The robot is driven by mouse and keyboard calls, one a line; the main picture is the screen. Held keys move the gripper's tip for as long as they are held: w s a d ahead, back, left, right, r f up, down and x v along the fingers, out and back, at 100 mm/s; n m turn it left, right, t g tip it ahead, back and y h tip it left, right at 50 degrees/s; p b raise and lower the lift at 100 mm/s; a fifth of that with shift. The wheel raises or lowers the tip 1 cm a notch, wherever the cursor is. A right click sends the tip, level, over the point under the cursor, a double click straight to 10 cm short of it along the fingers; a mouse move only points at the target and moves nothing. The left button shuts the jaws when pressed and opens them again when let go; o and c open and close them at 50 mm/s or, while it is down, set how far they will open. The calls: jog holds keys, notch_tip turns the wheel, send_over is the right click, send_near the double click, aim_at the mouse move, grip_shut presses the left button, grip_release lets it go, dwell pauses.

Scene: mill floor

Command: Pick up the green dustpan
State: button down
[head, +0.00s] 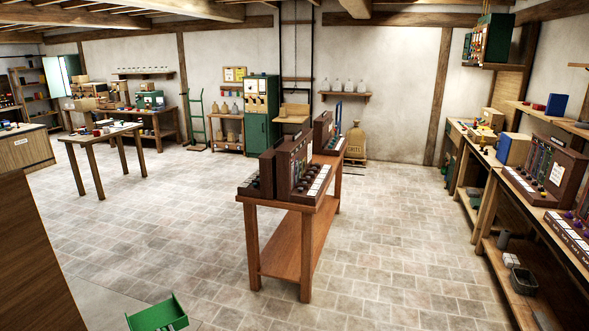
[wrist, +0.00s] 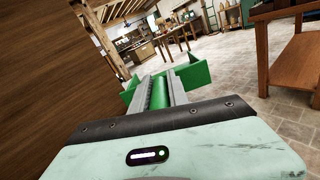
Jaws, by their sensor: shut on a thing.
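The green dustpan (head: 158,316) shows at the bottom edge of the head view, its open pan with raised side walls upright in front of the stone floor. The lower part is cut off by the frame. In the wrist view the dustpan (wrist: 194,76) lies ahead of my gripper (wrist: 160,90), with its green handle between the two grey fingers. My gripper is shut on that handle. A bit of a grey finger shows inside the pan in the head view.
A brown wooden panel (head: 35,265) stands close at the left. A wooden bench (head: 285,222) with dark control boxes stands mid-floor. Workbenches with boxes line the right wall. A table (head: 105,136) stands far left. Tiled floor (head: 180,215) between them is clear.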

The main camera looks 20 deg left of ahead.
jog(key=w+d+f+m+t+h, duration=0.1)
jog(key=d+f+m+t+h, duration=0.3)
jog(key=d, duration=0.7)
jog(key=w+d+f+m+t+h, duration=0.15)
jog(key=d+f, duration=0.35)
jog(key=d, duration=0.5)
jog(key=w+d+f+m+t+h, duration=0.25)
jog(key=d+f, duration=0.25)
jog(key=d, duration=0.6)
jog(key=s+d+r+m+h, duration=0.1)
jog(key=s+d+r+h, duration=0.15)
jog(key=s+d, duration=0.45)
jog(key=s+d+r+m+h, duration=0.2)
jog(key=s+d+h, duration=0.15)
jog(key=d, duration=0.85)
jog(key=s+d+r+h, duration=0.1)
jog(key=s+d+r, duration=0.2)
jog(key=s+r, duration=0.3)
jog(key=shift+r, duration=0.4)
jog(key=shift+d+f, duration=0.1)
